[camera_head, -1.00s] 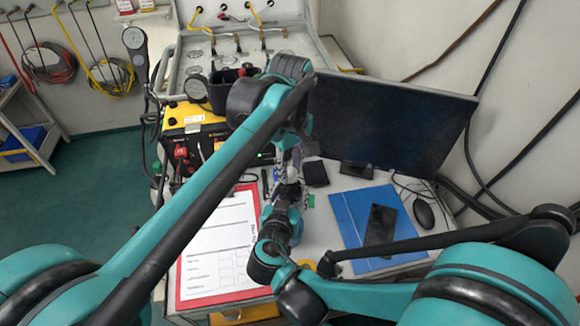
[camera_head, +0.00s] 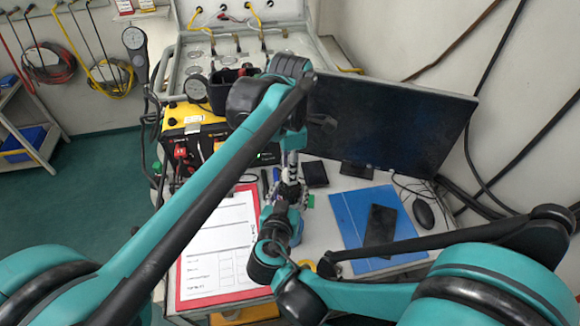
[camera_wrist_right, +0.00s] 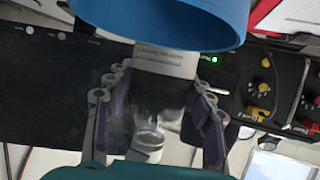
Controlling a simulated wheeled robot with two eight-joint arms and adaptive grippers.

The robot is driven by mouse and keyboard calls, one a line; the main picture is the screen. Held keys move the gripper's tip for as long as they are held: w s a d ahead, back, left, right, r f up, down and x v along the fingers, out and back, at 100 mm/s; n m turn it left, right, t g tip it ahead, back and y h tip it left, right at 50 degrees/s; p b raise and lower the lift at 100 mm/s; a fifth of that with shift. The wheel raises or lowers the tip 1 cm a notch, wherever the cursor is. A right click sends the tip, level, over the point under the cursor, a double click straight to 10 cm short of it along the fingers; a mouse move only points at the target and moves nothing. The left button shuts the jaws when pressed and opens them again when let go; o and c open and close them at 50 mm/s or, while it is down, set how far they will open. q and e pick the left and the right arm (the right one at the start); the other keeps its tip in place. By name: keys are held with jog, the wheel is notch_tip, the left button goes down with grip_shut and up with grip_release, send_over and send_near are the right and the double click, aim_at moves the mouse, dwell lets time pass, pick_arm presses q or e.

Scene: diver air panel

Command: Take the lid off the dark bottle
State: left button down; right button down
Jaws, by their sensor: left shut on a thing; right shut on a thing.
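The dark bottle (camera_wrist_right: 160,98) stands between the fingers of my right gripper (camera_wrist_right: 157,115) in the right wrist view, its pale label partly behind a blue rim. A pale round neck (camera_wrist_right: 148,139) shows at its lower end in that view, with no lid visible on it. In the head view my right gripper (camera_head: 287,188) is shut on the bottle above the desk. My left gripper (camera_head: 298,140) is above it, apart from it, and shut; its fingers and the lid in them are mostly hidden by my own left arm.
A blue cup-like thing (camera_wrist_right: 165,20) is close to the right wrist camera. A monitor (camera_head: 385,120) stands at the right behind the grippers. A red clipboard (camera_head: 180,285) and a blue folder (camera_head: 350,215) lie on the desk. A yellow-and-black panel (camera_head: 190,118) stands at the left.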

pick_arm(q)
jog(key=shift+r, duration=0.2)
jog(key=shift+r, duration=0.9)
jog(key=shift+r, duration=2)
pick_arm(e)
jog(key=c, duration=0.5)
grip_release()
jog(key=shift+c, duration=0.2)
